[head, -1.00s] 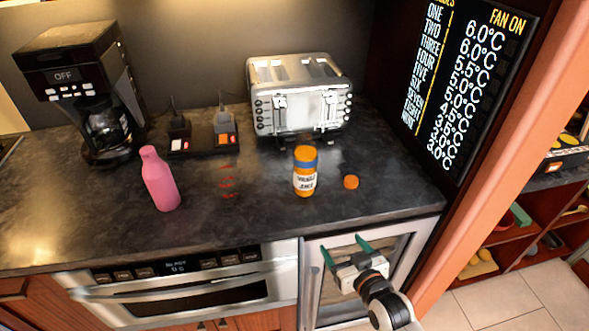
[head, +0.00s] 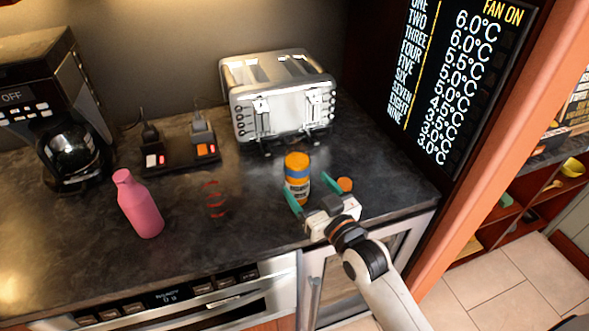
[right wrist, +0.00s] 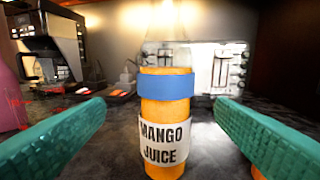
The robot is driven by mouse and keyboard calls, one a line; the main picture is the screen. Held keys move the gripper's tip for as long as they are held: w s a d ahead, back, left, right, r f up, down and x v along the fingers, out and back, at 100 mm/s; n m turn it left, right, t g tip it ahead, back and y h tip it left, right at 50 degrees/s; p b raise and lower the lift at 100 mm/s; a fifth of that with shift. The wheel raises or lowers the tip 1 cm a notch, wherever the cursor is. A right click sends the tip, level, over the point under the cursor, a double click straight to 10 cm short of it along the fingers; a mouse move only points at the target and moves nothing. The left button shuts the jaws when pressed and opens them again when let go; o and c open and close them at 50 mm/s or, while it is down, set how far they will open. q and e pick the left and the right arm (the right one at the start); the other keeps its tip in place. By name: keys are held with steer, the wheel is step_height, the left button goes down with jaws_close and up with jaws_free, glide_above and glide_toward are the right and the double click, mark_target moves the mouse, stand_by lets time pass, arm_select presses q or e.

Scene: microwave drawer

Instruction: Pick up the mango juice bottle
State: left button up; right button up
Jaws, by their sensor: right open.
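The mango juice bottle (head: 297,177) stands upright on the dark counter, orange with a blue band and a white label. In the right wrist view the bottle (right wrist: 165,120) is between the two green fingers, with a gap on each side, and its label reads MANGO JUICE. My right gripper (head: 310,187) is open and empty, just in front of the bottle, with the left finger overlapping its lower part in the head view. In the right wrist view, how far the bottle lies between the fingertips is hard to tell. My left gripper is not in view.
An orange cap-like thing (head: 345,184) lies right of the bottle, near the right finger. A pink bottle (head: 138,205) and a red coil-like thing (head: 214,199) are to the left. A toaster (head: 281,97) stands behind. A coffee maker (head: 62,110) is at the far left.

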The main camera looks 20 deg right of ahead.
mark_target(301, 179)
steer(key=x, duration=0.2)
steer(key=shift+w+a+r, duration=0.1)
steer(key=shift+w, duration=0.55)
steer(key=x, duration=0.1)
steer(key=p+x, duration=0.1)
steer(key=x, duration=0.1)
steer(key=p+x, duration=0.1)
steer(key=shift+w+d, duration=0.25)
steer(key=shift+w, duration=0.2)
steer(key=shift+w+a, duration=0.1)
steer(key=shift+w, duration=0.2)
steer(key=shift+s, duration=0.1)
steer(key=shift+c, duration=0.7)
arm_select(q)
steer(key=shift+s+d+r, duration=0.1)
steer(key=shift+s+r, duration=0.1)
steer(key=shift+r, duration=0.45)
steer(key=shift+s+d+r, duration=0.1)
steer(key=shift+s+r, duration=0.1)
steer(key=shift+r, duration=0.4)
arm_select(e)
steer(key=c, duration=1.2)
